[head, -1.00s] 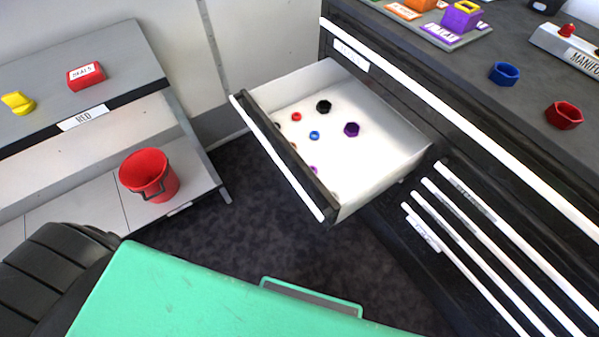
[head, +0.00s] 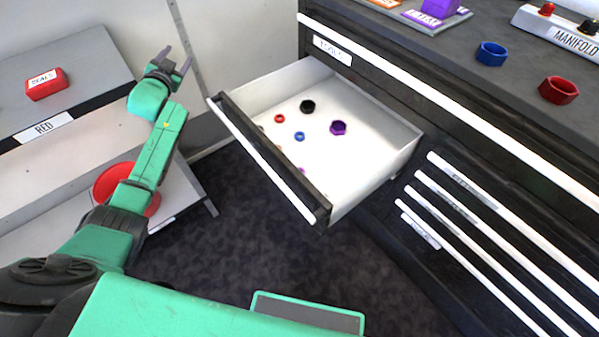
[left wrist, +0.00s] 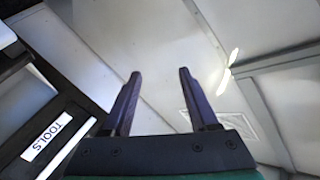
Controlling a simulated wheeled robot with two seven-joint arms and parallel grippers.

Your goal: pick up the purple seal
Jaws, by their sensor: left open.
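The open white drawer (head: 355,170) holds small rings and larger hexagonal pieces. A small purple ring (head: 301,170), which looks like the purple seal, lies close behind the drawer's front panel and is partly hidden by it. A larger purple hexagonal piece (head: 338,127) lies farther back in the drawer. My left gripper (head: 177,58) is raised to the left of the drawer, open and empty, apart from both purple pieces. In the left wrist view its two fingers (left wrist: 159,75) are spread with nothing between them; no seal shows there. My right gripper is not in view.
The drawer also holds a red ring (head: 279,118), a blue ring (head: 299,136) and a black hexagonal piece (head: 307,106). The drawer's dark front panel (head: 270,155) stands up as an edge. A red bucket (head: 112,182) is behind my left arm. Dark floor lies below the drawer.

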